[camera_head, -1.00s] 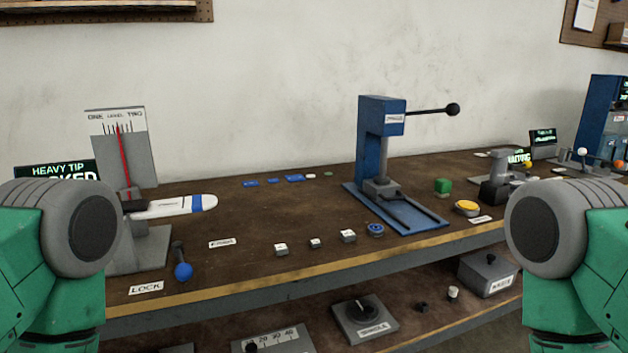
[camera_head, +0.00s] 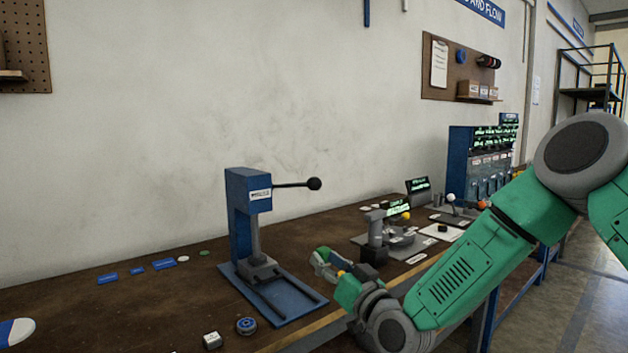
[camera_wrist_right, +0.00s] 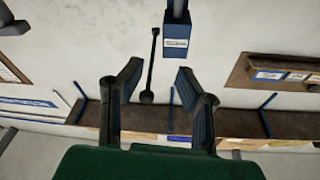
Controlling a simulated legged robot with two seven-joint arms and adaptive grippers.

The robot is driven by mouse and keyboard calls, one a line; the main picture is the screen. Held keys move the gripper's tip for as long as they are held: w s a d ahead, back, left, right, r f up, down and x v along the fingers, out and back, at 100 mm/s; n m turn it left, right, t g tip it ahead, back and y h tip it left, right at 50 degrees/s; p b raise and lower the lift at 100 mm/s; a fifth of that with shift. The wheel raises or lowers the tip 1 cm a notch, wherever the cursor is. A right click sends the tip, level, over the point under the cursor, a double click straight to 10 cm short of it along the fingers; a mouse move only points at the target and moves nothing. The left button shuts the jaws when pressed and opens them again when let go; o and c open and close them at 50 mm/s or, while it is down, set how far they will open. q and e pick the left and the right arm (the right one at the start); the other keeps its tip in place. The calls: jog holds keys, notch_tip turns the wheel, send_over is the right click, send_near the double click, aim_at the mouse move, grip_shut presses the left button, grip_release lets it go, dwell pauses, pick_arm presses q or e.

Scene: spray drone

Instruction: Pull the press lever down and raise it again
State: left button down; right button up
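The blue press (camera_head: 240,215) stands on the workbench, left of centre in the head view. Its lever (camera_head: 290,185) sticks out to the right, roughly level, and ends in a black ball knob (camera_head: 314,184). My right gripper (camera_head: 326,264) is below the knob and right of the press base, apart from the lever. In the right wrist view my right gripper (camera_wrist_right: 154,72) has its fingers spread and empty. The knob (camera_wrist_right: 146,97) shows between them, farther off, with the press (camera_wrist_right: 177,35) above right. My left gripper is out of view.
The workbench (camera_head: 130,310) holds a grey device (camera_head: 375,238) right of the press and a small white block (camera_head: 212,340) in front. A blue cabinet (camera_head: 470,160) stands farther right. The air around the knob looks clear.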

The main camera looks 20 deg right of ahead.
jog(key=t, duration=0.2)
send_near(300, 186)
jog(key=a+v, duration=0.1)
jog(key=v, duration=0.2)
jog(key=x, duration=0.4)
jog(key=d+x, duration=0.1)
jog(key=x, duration=0.7)
jog(key=shift+w+d, duration=0.2)
jog(key=shift+w, duration=0.15)
jog(key=shift+w+a+r, duration=0.25)
jog(key=shift+w+a, duration=0.1)
jog(key=shift+w, duration=0.05)
jog(key=shift+d, duration=0.4)
grip_shut()
jog(key=shift+a, duration=0.1)
